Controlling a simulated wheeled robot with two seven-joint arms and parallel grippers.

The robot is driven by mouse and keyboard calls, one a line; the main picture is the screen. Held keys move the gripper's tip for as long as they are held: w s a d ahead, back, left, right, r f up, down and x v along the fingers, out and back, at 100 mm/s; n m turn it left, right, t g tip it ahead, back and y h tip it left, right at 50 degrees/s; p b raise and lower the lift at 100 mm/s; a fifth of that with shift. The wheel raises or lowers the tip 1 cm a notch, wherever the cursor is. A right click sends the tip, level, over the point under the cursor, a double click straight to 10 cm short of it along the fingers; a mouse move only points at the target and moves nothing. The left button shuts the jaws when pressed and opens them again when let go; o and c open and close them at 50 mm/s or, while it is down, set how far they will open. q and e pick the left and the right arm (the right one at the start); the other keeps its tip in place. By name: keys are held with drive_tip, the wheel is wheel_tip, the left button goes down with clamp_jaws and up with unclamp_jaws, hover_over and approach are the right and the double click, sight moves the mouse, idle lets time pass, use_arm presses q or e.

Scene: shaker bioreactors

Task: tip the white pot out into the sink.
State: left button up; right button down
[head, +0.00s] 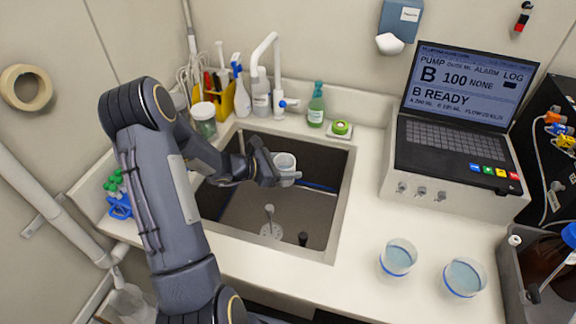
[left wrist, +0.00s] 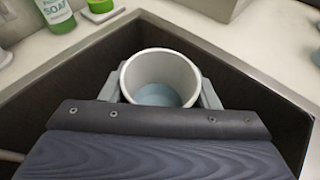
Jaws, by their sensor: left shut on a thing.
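The white pot (head: 285,163) is held over the sink by my left gripper (head: 284,176). In the left wrist view the white pot (left wrist: 160,77) sits between the two fingers of my left gripper (left wrist: 160,92), and pale blue liquid shows in its bottom. The pot looks close to upright. The sink (head: 232,205) is a dark basin set into the white counter, with a drain strainer in its floor. My left arm hides part of its left side. My right gripper does not show in either view.
A white faucet (head: 262,55) and bottles stand behind the sink. A green soap bottle (head: 316,105) is at its back right corner. Two cups with blue liquid (head: 398,258) stand on the right counter, near the pump console (head: 455,150). The counter between sink and cups is clear.

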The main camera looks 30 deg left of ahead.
sight(290, 169)
use_arm(q)
drive_tip(key=shift+f+m+b, duration=0.3)
drive_tip(key=shift+f+b, duration=0.95)
drive_tip(key=shift+b, duration=0.2)
drive_tip(key=m+b, duration=0.1)
drive_tip(key=b, duration=0.1)
drive_tip(key=r+m+t+b, duration=0.1)
drive_tip(key=b, duration=0.1)
drive_tip(key=m+t+b, duration=0.1)
drive_tip(key=b, duration=0.2)
drive_tip(key=shift+w+a+r+y, duration=0.15)
drive_tip(key=shift+w+a+y, duration=0.1)
drive_tip(key=shift+y, duration=0.15)
drive_tip(key=r+m+b, duration=0.1)
drive_tip(key=s+d+r+m+t+b, duration=0.1)
drive_tip(key=b, duration=0.1)
drive_tip(key=shift+s+d, duration=0.3)
drive_tip(key=shift+s+d+r+m+t+y+b, duration=0.35)
drive_tip(key=shift+s+d+r+t+b, duration=0.2)
drive_tip(key=shift+b, duration=0.25)
drive_tip(key=shift+s+d+r+m+t+b, duration=0.2)
drive_tip(key=shift+m+b, duration=0.3)
drive_tip(key=shift+b, duration=0.75)
drive_tip(key=shift+s+d+r+m+t+b, duration=0.1)
drive_tip(key=shift+s+r+m+t+b, duration=0.25)
drive_tip(key=shift+b, duration=0.9)
drive_tip(key=shift+w, duration=0.1)
